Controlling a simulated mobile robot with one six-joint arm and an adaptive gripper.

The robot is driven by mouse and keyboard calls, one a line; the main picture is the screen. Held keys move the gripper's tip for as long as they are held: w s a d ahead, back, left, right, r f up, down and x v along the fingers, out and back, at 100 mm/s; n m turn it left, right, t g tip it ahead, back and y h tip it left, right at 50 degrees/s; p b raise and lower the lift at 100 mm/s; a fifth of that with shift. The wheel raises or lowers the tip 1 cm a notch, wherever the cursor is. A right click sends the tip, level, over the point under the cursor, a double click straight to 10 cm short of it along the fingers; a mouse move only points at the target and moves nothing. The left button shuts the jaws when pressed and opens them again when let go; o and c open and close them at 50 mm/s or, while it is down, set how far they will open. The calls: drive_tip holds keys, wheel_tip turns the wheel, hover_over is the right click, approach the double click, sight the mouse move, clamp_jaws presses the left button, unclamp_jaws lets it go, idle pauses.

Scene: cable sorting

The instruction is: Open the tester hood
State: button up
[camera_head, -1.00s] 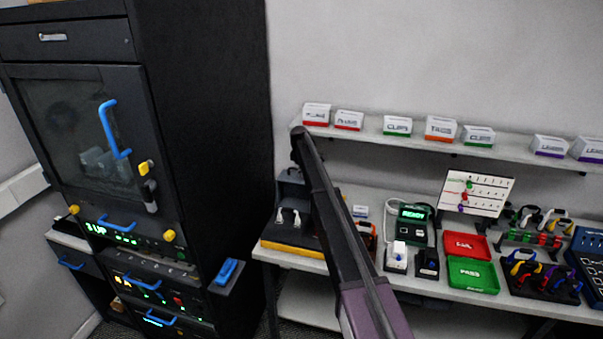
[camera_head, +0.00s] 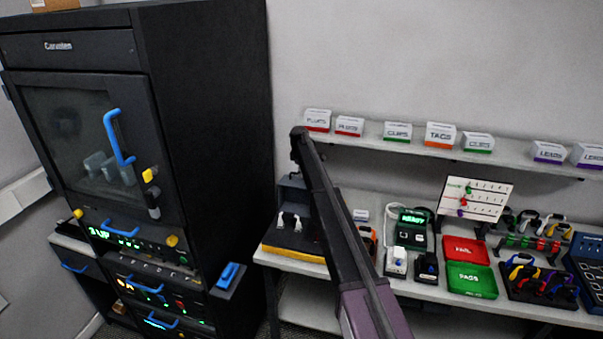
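A tall black cabinet (camera_head: 215,140) stands at the left. Its front has a dark glazed door (camera_head: 75,130) with an upright blue handle (camera_head: 118,138); the door looks shut. On the bench stands a dark device with a yellow-edged base (camera_head: 292,252) and a raised dark back, partly hidden behind my arm. To its right is a tester with a lit green display (camera_head: 412,219). I cannot tell which of these parts is the tester hood. My arm crosses the middle of the view, in front of the bench; my gripper does not show.
The bench also holds a red tray (camera_head: 464,249), a green tray (camera_head: 472,280) and a cable rack (camera_head: 540,278). A shelf (camera_head: 370,134) with labelled boxes runs above. Lower cabinet units have blue handles (camera_head: 145,284). A small blue-topped block (camera_head: 229,275) juts out beside the cabinet.

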drive_tip(key=w+d+r+p, duration=0.1)
drive_tip(key=w+r+p, duration=0.2)
drive_tip(key=r+p, duration=0.9)
drive_tip(key=shift+w+r+p, duration=0.35)
drive_tip(key=shift+r, duration=0.2)
idle(1.1)
idle(0.5)
drive_tip(key=s+d+f+m+b, duration=0.5)
drive_tip(key=s+f+b, duration=0.2)
drive_tip(key=s, duration=1.3)
drive_tip(key=s+d+f+m+g+b, duration=0.1)
drive_tip(key=s+d+f+m+b, duration=0.4)
drive_tip(key=s, duration=1.6)
drive_tip(key=s+d+f+m+g+b, duration=0.1)
drive_tip(key=s+d+f+m+b, duration=0.3)
drive_tip(key=s+f+b, duration=0.5)
drive_tip(key=s+d, duration=0.2)
drive_tip(key=s, duration=0.9)
drive_tip(key=shift+s+d+f+m+y, duration=0.2)
drive_tip(key=shift+s+m+y, duration=0.1)
drive_tip(key=shift+m, duration=0.1)
